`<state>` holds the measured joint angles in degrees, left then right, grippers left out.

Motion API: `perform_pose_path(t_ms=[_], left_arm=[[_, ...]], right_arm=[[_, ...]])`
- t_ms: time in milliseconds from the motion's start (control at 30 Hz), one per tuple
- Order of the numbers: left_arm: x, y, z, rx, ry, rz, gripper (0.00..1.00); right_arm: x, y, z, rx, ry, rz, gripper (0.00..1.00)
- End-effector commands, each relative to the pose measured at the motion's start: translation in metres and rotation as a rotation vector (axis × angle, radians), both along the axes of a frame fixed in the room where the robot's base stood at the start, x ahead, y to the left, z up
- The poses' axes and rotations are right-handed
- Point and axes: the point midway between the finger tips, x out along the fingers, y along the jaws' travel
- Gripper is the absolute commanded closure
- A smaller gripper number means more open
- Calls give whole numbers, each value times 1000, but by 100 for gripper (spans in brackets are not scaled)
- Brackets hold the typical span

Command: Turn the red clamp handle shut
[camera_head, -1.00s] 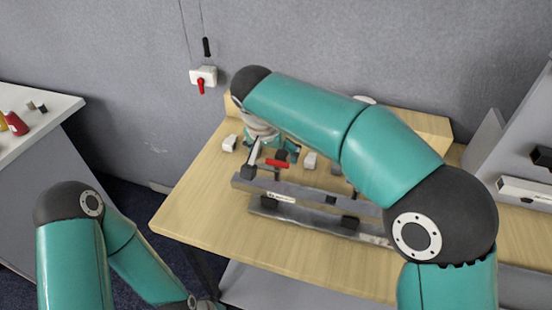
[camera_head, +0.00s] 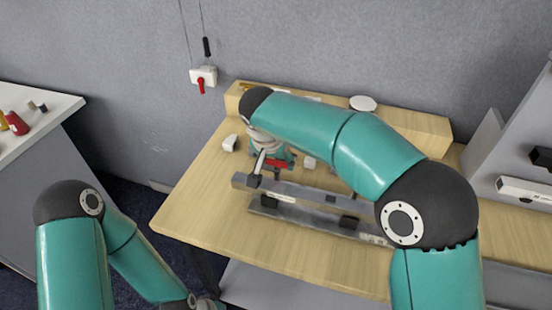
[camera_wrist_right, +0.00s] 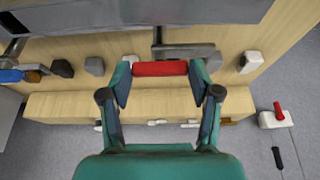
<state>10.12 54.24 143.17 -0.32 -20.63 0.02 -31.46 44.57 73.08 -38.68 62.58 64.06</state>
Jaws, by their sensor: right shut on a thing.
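The red clamp handle (camera_head: 277,163) shows in the head view near the back left of the wooden table, just behind a long grey metal rail (camera_head: 290,190). A metal clamp arm (camera_head: 260,160) with a dark block at its end stands beside it. My right gripper (camera_wrist_right: 160,70) is shut on the red handle, which also shows in the right wrist view (camera_wrist_right: 160,68), one finger at each end. In the head view my right wrist partly hides the clamp. My left gripper (camera_head: 205,302) is only partly visible at the bottom edge, low and away from the table.
A white switch box (camera_head: 203,77) with its own red lever hangs on the grey wall. Small white and dark blocks stand around the clamp. A white table (camera_head: 40,120) with small items is at left. The wooden table's front left (camera_head: 200,215) is clear.

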Motion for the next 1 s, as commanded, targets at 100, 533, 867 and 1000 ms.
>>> perform_pose_path(t_ms=[100, 533, 867, 1000], left_arm=[[0, 0, 0, 0, 0, 0, 40], [0, 0, -6, 0, 0, 0, 40], [0, 0, -9, 0, 0, 0, 40], [0, 0, -6, 0, 0, 0, 40]], right_arm=[[0, 0, 0, 1, 0, 0, 72], [0, -1, 0, 1, -2, 116, 72], [1, -4, 2, 2, -5, 382, 72], [1, -5, 3, 3, -4, 515, 72]])
